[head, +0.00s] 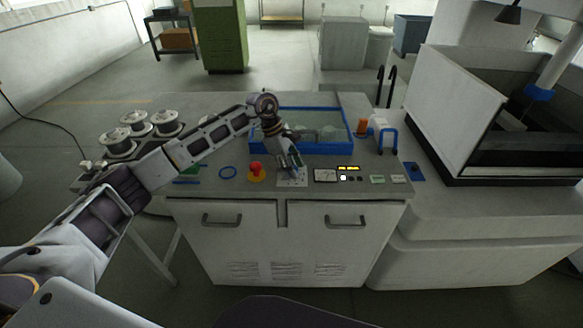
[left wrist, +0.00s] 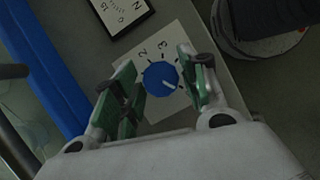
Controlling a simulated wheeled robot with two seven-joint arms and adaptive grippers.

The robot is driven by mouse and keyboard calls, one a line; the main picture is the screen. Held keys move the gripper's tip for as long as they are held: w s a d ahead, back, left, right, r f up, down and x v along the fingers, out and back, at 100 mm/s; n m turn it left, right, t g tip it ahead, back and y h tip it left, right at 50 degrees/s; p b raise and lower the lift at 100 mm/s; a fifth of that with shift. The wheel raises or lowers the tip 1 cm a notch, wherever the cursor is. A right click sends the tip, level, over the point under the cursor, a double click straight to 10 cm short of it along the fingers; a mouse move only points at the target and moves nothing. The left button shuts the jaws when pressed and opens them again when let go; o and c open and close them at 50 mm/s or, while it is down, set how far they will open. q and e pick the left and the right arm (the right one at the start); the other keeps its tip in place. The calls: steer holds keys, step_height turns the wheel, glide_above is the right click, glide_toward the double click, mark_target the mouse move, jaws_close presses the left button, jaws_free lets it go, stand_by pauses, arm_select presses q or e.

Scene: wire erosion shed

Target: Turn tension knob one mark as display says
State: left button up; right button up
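The tension knob (left wrist: 160,78) is a round blue knob with a white pointer line, on a white plate (left wrist: 172,38) with printed marks; the figures 2 and 3 are readable. The pointer slants toward the lower right in the left wrist view. My left gripper (left wrist: 156,70) is open, its green-padded fingers on either side of the knob; I cannot tell whether they touch it. In the head view the left gripper (head: 292,166) points down over the plate and hides the knob. The display (head: 325,175) sits just right of the plate; in the left wrist view it (left wrist: 118,12) shows "15" and "N".
A red emergency button (head: 256,170) on a yellow base stands close left of the plate. A blue-framed tank (head: 349,136) lies behind. Several wire spools (head: 166,122) stand at the left. Small buttons and labels (head: 377,179) line the right of the panel.

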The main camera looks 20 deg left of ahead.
arm_select(q)
steer(key=shift+o, duration=0.4)
steer(key=v, duration=1.2)
arm_select(e)
steer(key=shift+w, duration=0.3)
arm_select(q)
steer(key=shift+f, duration=0.1)
arm_select(e)
steer(key=shift+s, duration=0.1)
